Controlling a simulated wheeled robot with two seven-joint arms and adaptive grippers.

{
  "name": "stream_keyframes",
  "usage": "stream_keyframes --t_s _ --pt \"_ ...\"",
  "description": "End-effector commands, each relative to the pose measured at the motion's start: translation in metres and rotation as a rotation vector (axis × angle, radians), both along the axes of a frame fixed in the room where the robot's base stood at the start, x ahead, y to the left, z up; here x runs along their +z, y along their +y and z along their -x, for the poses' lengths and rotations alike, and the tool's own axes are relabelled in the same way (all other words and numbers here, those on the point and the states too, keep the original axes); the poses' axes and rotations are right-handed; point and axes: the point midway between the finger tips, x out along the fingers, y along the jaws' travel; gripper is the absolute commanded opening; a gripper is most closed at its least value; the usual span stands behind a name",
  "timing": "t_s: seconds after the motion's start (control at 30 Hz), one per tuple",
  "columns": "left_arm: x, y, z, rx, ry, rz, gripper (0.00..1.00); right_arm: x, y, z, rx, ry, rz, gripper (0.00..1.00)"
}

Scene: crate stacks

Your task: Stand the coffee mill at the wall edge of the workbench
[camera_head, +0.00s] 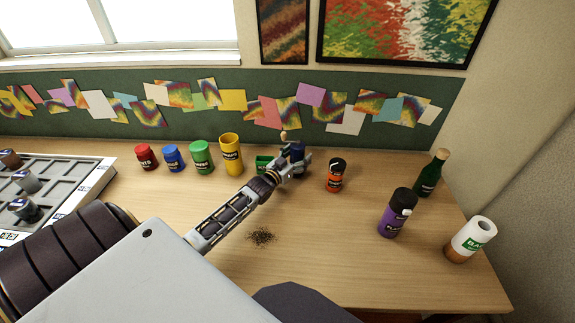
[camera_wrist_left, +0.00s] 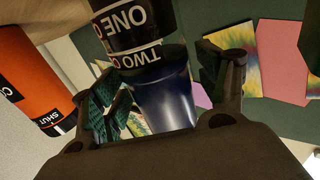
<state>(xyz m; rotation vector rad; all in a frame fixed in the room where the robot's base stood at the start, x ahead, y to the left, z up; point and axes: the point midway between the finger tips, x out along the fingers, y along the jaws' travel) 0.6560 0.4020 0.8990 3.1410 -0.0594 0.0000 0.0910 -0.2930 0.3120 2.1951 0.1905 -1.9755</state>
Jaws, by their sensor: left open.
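A dark blue and black cylinder, seemingly the coffee mill (camera_head: 298,152), stands toward the wall side of the workbench (camera_head: 330,255), partly hidden by my left gripper (camera_head: 297,163). A small pale knob shows just above it. In the left wrist view the mill (camera_wrist_left: 160,95) fills the space between the fingers, with "ONE" and "TWO" on its black band. My left gripper (camera_wrist_left: 165,100) is open around it; contact cannot be told. My right gripper is not in view.
An orange jar (camera_head: 335,178) stands close right and a green item (camera_head: 263,164) close left. Red, blue, green and yellow containers (camera_head: 231,155) line the wall side. Dark grains (camera_head: 260,236) lie in front.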

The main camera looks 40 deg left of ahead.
Motion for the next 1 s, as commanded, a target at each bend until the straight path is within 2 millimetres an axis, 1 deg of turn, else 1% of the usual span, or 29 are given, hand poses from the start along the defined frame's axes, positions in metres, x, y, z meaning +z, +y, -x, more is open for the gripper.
stream_keyframes --t_s 0.27,0.77,1.0 --pt "-0.001 0.0 0.014 0.0 0.001 0.001 0.74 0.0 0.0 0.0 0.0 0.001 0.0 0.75" --pt "-0.001 0.002 0.053 0.0 0.002 0.001 0.74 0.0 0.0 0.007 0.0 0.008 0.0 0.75" --pt "-0.001 0.003 0.072 0.0 0.001 0.001 0.74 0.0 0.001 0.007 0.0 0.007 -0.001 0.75"
